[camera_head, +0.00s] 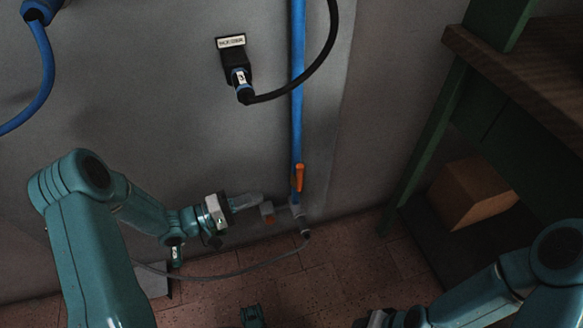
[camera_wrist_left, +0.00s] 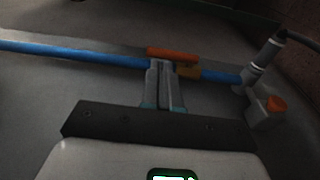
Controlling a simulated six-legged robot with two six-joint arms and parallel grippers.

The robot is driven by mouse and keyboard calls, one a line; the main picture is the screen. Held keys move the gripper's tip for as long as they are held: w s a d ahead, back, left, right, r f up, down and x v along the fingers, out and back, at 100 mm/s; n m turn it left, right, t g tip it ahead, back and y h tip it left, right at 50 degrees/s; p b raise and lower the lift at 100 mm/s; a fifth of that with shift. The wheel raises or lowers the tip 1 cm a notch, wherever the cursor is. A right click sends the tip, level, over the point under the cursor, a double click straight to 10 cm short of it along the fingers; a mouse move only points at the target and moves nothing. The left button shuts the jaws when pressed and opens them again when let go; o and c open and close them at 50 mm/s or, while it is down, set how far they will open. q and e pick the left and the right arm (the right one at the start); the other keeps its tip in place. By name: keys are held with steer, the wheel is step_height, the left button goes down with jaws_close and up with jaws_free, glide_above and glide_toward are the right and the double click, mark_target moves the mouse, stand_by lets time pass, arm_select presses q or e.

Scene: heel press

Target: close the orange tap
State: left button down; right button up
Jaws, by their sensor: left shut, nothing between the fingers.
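The orange tap handle (camera_head: 299,178) sits low on the blue pipe (camera_head: 297,90) on the wall and lies along the pipe. In the left wrist view the handle (camera_wrist_left: 172,54) crosses just beyond the fingertips, with a yellow-brown part (camera_wrist_left: 188,72) beside it. My left gripper (camera_head: 260,198) is shut and empty, to the left of the tap in the head view. In the left wrist view its fingers (camera_wrist_left: 160,66) reach up to the handle; I cannot tell whether they touch. My right arm shows at the bottom right, its fingers out of frame.
A grey fitting with an orange cap (camera_wrist_left: 275,107) sits beside the pipe's end. A thin grey hose (camera_head: 220,277) runs from the pipe's foot. A black plug with cable (camera_head: 238,75) is above. A green shelf (camera_head: 430,150) holding a cardboard box (camera_head: 472,192) stands right.

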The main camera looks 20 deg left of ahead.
arm_select(q)
steer(key=a, duration=0.2)
steer(key=a+n+t+y, duration=0.1)
steer(key=a, duration=0.1)
steer(key=shift+s+f, duration=0.2)
steer(key=shift+s, duration=0.15)
steer(key=shift+d+r, duration=0.1)
steer(key=shift+d, duration=0.05)
steer(key=b, duration=0.4)
glide_toward(300, 178)
steer(key=w+d+r, duration=0.1)
steer(key=w+d, duration=0.2)
steer(key=w, duration=0.1)
steer(key=shift+w+d+r, duration=0.15)
steer(key=shift+w+d, duration=0.3)
steer(key=shift+w, duration=0.1)
